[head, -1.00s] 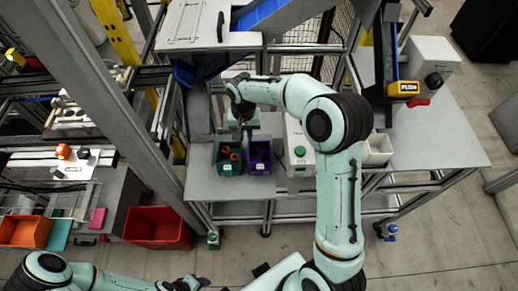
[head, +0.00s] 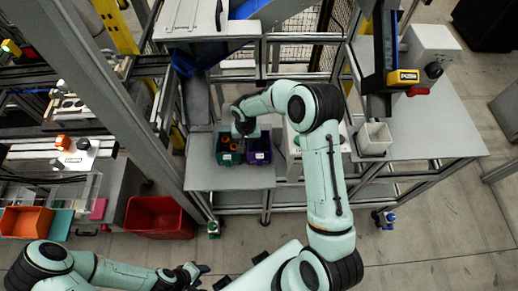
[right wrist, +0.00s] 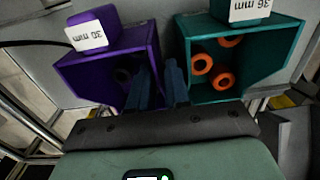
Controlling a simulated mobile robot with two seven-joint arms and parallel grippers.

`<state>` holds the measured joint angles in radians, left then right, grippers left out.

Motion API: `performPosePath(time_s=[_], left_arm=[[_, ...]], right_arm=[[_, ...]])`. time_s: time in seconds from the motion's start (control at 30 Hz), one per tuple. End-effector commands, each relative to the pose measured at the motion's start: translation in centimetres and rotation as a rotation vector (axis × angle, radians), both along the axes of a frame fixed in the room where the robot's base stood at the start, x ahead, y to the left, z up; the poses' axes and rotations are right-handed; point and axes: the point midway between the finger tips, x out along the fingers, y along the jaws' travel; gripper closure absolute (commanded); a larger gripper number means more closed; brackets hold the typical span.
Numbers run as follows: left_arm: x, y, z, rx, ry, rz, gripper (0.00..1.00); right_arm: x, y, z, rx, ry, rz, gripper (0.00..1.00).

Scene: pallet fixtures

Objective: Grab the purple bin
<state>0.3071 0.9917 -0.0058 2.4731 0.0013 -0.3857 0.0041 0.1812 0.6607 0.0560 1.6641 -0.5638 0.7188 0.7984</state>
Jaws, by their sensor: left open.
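The purple bin (head: 259,157) stands on a grey table, right of a teal bin (head: 226,158). In the right wrist view the purple bin (right wrist: 110,70) is at left with a "30 mm" label, its inside dark. The teal bin (right wrist: 237,90) is at right with a "36 mm" label and orange rings inside. My right gripper (right wrist: 160,80) is at the purple bin's side facing the teal bin, its two fingers close together near that wall. Whether they grip the wall is unclear. My left gripper (head: 201,275) is open and empty, low in the head view, away from the bins.
A white bin (head: 374,139) stands on the right table. A red bin (head: 158,218) is on the floor at left, near an orange bin (head: 25,221). A metal post (head: 130,110) rises left of the table. The table's front strip (head: 230,180) is clear.

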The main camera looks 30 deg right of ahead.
Motion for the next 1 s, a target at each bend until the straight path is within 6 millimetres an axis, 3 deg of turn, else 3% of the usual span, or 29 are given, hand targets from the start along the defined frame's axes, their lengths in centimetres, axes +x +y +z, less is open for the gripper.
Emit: performPosePath(time_s=[0.27,0.33,0.37,0.77,1.0], left_arm=[[0.0,0.0,0.0,0.0,0.0,0.0,0.53],[0.0,0.0,0.0,0.0,0.0,0.0,0.53],[0.0,0.0,0.0,0.0,0.0,0.0,0.53],[0.0,0.0,0.0,0.0,0.0,0.0,0.53],[0.0,0.0,0.0,0.0,0.0,0.0,0.53]], right_arm=[[0.0,0.0,-0.5,0.0,0.0,-0.001,0.83],[0.0,0.0,-0.5,0.0,0.0,-0.001,0.99],[0.0,0.0,-0.5,0.0,0.0,-0.001,1.0],[0.0,0.0,-0.2,-0.001,-0.002,-0.001,1.0],[0.1,0.0,2.3,-0.001,-0.005,-0.001,1.0]])
